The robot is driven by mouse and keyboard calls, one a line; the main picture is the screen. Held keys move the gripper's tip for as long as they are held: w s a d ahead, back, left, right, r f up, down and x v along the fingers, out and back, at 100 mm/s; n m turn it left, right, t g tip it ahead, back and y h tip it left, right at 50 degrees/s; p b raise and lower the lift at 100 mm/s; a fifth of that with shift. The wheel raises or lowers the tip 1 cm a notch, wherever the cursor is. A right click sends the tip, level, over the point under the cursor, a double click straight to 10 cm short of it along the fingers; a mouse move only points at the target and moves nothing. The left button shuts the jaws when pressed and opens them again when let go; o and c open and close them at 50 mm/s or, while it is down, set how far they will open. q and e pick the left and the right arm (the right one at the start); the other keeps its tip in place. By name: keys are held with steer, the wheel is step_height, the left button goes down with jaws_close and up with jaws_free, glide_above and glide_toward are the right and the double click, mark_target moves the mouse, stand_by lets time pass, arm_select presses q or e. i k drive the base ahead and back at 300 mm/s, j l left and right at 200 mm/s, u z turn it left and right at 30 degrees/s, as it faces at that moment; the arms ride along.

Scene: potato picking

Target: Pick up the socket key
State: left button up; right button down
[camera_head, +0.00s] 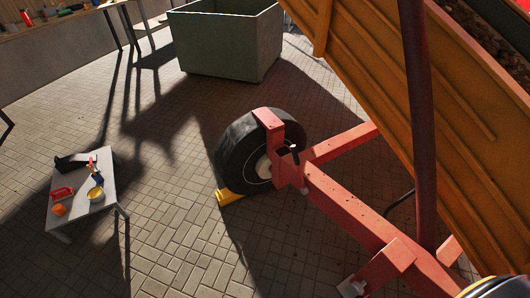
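I cannot single out a socket key for certain. A small low table (80,209) at the lower left carries several small items. A dark, elongated item (68,162) lies at its back left edge, and a small red and blue item (94,168) lies to the right of it. A red item (62,193), an orange item (59,210) and a round yellow and white container (96,194) are nearer the front. They are too small to tell exactly. Neither of my grippers is in view.
A red trailer frame (345,205) with a black wheel (232,160) and a yellow chock (229,197) fills the middle and right, under an orange load body (400,80). A green bin (222,45) stands at the back. Paved floor (165,215) is clear between table and wheel.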

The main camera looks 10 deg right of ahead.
mark_target(91, 161)
steer(key=z, duration=0.45)
steer(key=i+j+z, duration=0.2)
steer(key=z, duration=0.15)
steer(key=i+j+z, duration=0.15)
steer(key=j+z, duration=0.15)
steer(key=j, duration=0.2)
steer(key=i+j+z, duration=0.15)
steer(key=j+z, duration=0.55)
steer(key=j, duration=0.15)
steer(key=i+j+z, duration=0.1)
steer(key=j, duration=1.55)
steer(key=i+j+z, duration=0.15)
steer(key=j, duration=1.55)
